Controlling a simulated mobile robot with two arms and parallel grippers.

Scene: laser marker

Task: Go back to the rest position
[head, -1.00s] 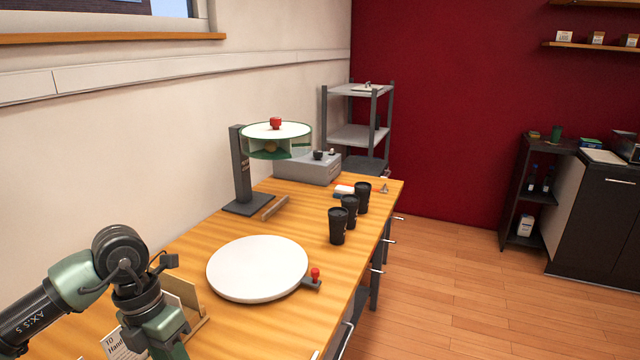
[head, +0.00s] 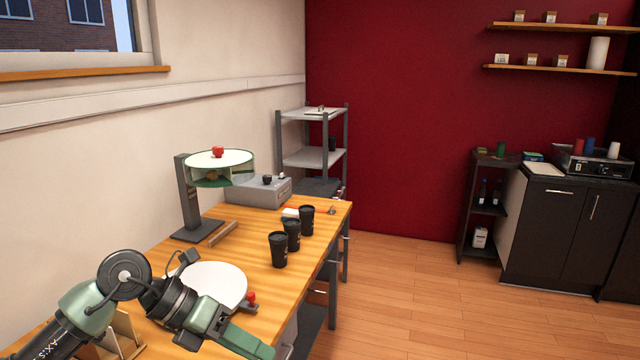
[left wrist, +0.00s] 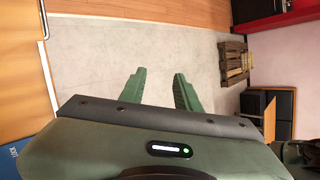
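My left gripper (head: 248,342) is green and hangs at the front edge of the wooden table in the head view, in front of the white round plate (head: 212,280). In the left wrist view my left gripper (left wrist: 158,78) has its two green fingers apart, with nothing between them and only grey floor beyond. My right gripper is in neither view.
The wooden table (head: 255,240) holds several things, among them black cups (head: 278,250) and a laser marker stand (head: 190,200). A grey shelf rack (head: 313,158) stands behind it. In the left wrist view a wooden pallet (left wrist: 234,62) lies on the floor. Floor right of the table is clear.

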